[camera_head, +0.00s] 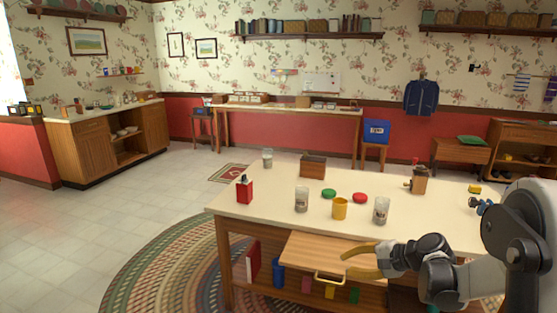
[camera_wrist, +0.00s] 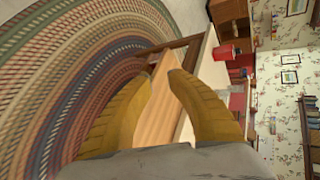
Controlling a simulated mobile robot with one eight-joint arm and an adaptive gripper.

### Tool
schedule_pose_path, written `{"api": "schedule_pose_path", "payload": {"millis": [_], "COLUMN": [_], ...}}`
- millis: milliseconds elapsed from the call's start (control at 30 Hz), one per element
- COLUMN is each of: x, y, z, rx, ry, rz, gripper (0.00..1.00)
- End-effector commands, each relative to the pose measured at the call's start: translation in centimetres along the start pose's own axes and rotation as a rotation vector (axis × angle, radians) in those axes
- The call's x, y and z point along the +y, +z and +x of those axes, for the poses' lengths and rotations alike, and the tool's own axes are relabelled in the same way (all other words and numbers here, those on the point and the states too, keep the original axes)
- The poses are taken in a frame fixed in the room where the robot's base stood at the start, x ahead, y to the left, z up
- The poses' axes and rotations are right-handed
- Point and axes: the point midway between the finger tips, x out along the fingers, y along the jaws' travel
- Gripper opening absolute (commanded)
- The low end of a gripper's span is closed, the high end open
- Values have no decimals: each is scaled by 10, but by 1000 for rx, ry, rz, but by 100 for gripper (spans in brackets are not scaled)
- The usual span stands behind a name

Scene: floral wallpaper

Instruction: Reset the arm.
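Whether a finger touches the board is unclear. My arm reaches in from the right of the head view.
The white table (camera_head: 265,215) carries a red container (camera_head: 244,191), glass jars, a yellow mug (camera_head: 340,209), green and red lids and a wooden box (camera_head: 312,167). A blue bin (camera_head: 278,272) is below. A braided rug (camera_head: 160,265) covers open floor at left.

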Motion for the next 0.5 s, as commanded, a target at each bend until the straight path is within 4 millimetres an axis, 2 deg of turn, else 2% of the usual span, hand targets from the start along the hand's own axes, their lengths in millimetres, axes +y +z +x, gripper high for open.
{"api": "schedule_pose_path", "payload": {"millis": [33, 100, 233, 367, 500], "x": [-10, -19, -25, -21, -5], "y": [20, 43, 86, 129, 172], "z": [-11, -27, -59, -93, -129], "rx": [15, 43, 94, 138, 183], "ry": [39, 97, 203, 305, 410], "rz": [-47, -121, -265, -418, -593], "gripper": [20, 20, 20, 20, 20]}}
